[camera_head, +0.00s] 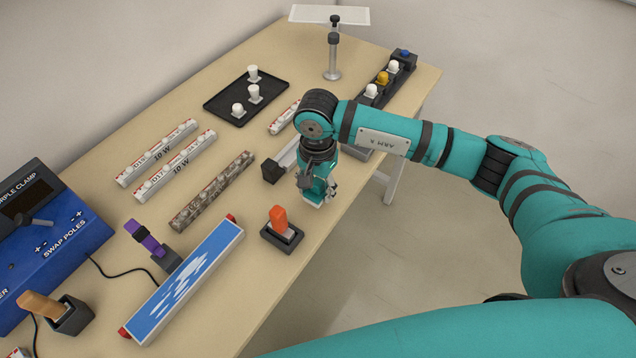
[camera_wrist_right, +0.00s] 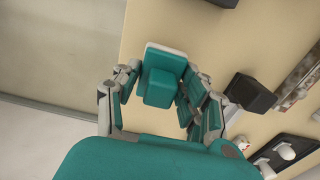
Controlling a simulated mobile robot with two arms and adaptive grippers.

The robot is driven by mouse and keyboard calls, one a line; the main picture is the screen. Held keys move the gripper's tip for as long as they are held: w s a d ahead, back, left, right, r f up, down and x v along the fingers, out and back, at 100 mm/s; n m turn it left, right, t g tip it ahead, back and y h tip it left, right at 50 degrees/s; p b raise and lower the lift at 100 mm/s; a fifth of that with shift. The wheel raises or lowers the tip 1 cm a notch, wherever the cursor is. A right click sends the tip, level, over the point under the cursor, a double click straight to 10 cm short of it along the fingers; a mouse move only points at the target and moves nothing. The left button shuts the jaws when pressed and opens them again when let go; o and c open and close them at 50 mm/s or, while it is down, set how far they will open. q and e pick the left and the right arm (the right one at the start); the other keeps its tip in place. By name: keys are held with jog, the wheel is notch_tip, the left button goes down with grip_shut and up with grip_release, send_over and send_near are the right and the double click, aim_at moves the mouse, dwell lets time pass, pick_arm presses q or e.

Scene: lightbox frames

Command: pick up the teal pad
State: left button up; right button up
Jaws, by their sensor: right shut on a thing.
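The teal pad (camera_wrist_right: 160,88) shows in the right wrist view as a teal block on a teal plate with a pale edge. It sits between the fingers of my right gripper (camera_wrist_right: 162,78), which is shut on it. In the head view my right gripper (camera_head: 318,190) points down near the table's right edge, and a pale edge shows under its fingers. The pad is mostly hidden by the fingers there. I cannot tell whether it touches the table. My left gripper is not in view.
An orange-handled tool in a black holder (camera_head: 283,236) stands just in front of my right gripper. A small black block (camera_head: 271,171) is close on its left. Long light strips, a black tray (camera_head: 222,106) and a blue device (camera_head: 50,240) stand on the table (camera_head: 110,208).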

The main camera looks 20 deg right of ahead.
jog(key=s+a+b, duration=0.1)
jog(key=s, duration=0.2)
jog(key=s+a+b, duration=0.1)
jog(key=s, duration=0.3)
jog(key=s+a+r+b, duration=0.1)
jog(key=s+a, duration=0.1)
jog(key=s, duration=0.1)
jog(key=shift+s, duration=0.2)
jog(key=shift+s+a+r, duration=0.1)
jog(key=shift+s+a, duration=0.05)
jog(key=shift+s, duration=0.3)
jog(key=shift+s+a+r, duration=0.1)
jog(key=shift+s+a, duration=0.05)
jog(key=shift+s, duration=0.25)
